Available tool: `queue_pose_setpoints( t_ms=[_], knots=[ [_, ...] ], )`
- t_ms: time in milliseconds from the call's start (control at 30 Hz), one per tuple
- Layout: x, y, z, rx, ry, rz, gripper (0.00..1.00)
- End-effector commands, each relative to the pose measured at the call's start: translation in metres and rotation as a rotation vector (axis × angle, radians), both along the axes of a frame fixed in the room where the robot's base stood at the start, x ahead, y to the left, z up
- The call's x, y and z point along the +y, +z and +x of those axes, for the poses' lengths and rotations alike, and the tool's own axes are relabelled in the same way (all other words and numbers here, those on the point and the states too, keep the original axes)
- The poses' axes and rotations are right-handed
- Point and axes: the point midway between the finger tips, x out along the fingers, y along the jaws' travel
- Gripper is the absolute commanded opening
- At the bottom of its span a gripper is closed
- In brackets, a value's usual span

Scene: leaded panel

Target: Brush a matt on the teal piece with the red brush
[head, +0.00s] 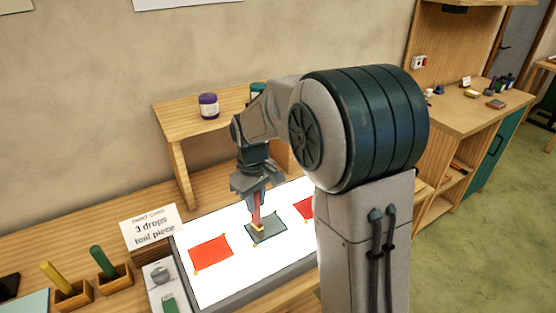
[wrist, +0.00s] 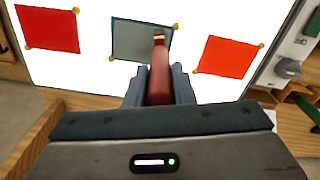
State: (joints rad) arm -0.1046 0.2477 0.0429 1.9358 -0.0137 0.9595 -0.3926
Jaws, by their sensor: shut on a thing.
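The teal piece (head: 268,231) lies on the lit white panel between two red pieces. It looks dull grey-teal, and it also shows in the wrist view (wrist: 138,40). My gripper (head: 256,192) is shut on the red brush (wrist: 159,78), which it holds pointing down. The brush tip is over the teal piece, near one edge of it. I cannot tell for sure whether the tip touches the glass. My gripper's fingers show on both sides of the brush in the wrist view (wrist: 159,88).
Red pieces (head: 210,254) lie on either side on the light panel (head: 215,288). A card (head: 151,227) reading "3 drops" stands at left, near yellow (head: 56,279) and green (head: 103,262) handles in wooden holders. A purple-labelled jar (head: 208,106) stands on the wooden shelf (head: 180,122) behind.

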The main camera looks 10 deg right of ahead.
Motion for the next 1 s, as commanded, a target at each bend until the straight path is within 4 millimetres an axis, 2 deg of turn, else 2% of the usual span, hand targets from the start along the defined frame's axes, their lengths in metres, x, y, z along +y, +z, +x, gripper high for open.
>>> queue_pose_setpoints(
  t_ms=[233, 300, 367, 1000],
  knots=[
    [0.017, 0.0, -0.001, 0.0, -0.007, 0.0, 0.0],
    [0.016, 0.009, -0.001, 0.0, -0.01, 0.0, 0.0],
    [0.016, 0.026, 0.0, -0.004, -0.01, 0.0, 0.0],
    [0.015, 0.077, -0.001, -0.001, -0.01, 0.001, 0.0]
  ],
)
